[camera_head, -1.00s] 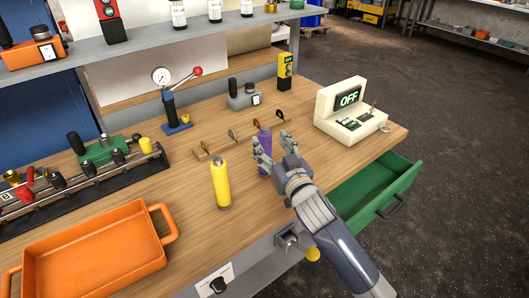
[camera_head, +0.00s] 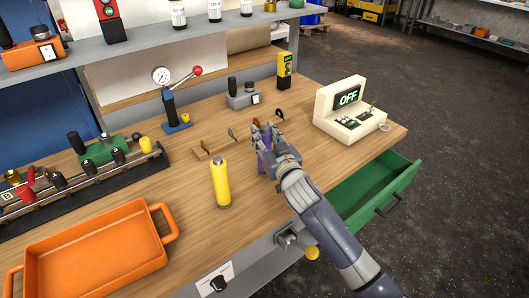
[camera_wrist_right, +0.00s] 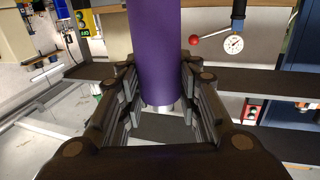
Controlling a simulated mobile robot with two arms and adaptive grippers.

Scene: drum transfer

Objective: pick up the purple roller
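The purple roller (camera_head: 264,163) stands upright on the wooden workbench (camera_head: 300,205), partly hidden by my right gripper (camera_head: 267,134). In the right wrist view the purple roller (camera_wrist_right: 157,50) lies between the two fingers of my right gripper (camera_wrist_right: 160,80), with its silver end towards the palm. The fingers flank it closely on both sides. I cannot tell whether both pads press on it. My left gripper is not in view.
A yellow roller (camera_head: 221,183) stands just left of my right gripper. An orange tray (camera_head: 160,212) is at the front left. A cream OFF box (camera_head: 343,122) stands to the right, above an open green drawer (camera_head: 388,190). Small hooks and a gauge press (camera_head: 172,110) are behind.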

